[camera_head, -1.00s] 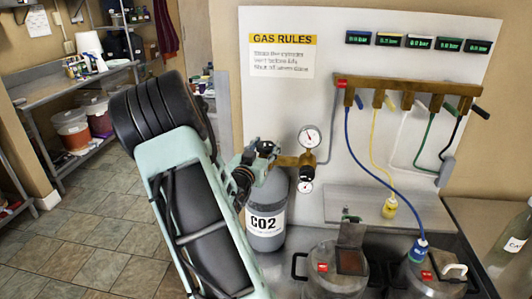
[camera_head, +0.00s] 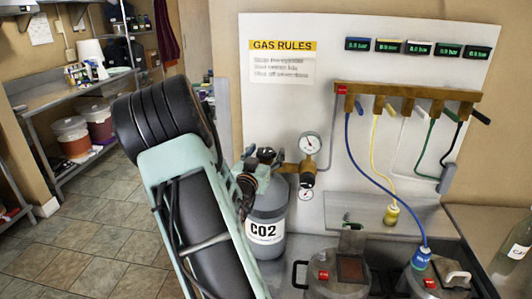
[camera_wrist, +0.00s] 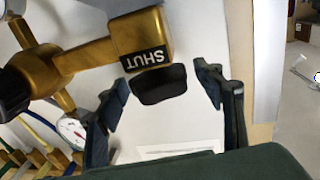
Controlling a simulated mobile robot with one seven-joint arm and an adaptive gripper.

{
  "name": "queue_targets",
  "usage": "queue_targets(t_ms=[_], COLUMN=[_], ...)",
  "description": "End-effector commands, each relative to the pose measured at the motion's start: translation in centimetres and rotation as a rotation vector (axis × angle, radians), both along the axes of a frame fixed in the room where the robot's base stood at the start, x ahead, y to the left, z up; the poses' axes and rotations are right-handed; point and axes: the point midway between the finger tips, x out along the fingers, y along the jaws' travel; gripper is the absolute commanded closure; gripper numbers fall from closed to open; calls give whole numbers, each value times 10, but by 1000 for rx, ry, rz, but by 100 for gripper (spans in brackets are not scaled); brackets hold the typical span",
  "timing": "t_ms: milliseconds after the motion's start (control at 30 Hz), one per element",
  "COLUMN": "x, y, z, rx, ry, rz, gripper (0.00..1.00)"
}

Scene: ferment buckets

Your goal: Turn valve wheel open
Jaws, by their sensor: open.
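The valve wheel (camera_wrist: 160,84) is a dark, rounded knob on a brass valve body (camera_wrist: 88,58) with a black SHUT label (camera_wrist: 148,57). In the wrist view the wheel sits between the two fingers of my gripper (camera_wrist: 163,88). The fingers are spread, with a visible gap on each side of the wheel. In the head view my gripper (camera_head: 254,178) is at the top of the grey CO2 cylinder (camera_head: 265,232). My arm and gripper partly hide the valve there.
A round pressure gauge (camera_head: 310,143) stands right of the valve. A brass manifold (camera_head: 405,97) with coloured hoses is on the white panel (camera_head: 360,25). Lidded metal vessels (camera_head: 335,279) stand at the front right. The tiled floor (camera_head: 85,240) at left is open.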

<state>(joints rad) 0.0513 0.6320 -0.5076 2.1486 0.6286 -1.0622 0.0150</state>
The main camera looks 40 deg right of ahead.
Motion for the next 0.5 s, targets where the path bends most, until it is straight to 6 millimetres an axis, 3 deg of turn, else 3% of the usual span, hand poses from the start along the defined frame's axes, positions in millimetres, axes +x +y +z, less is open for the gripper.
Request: queue_targets(t_ms=[167, 500], x=[-8, -44], y=[16, 77], z=[0, 0], rx=[3, 1], ry=[-1, 0], rz=[1, 3], gripper=[38, 38])
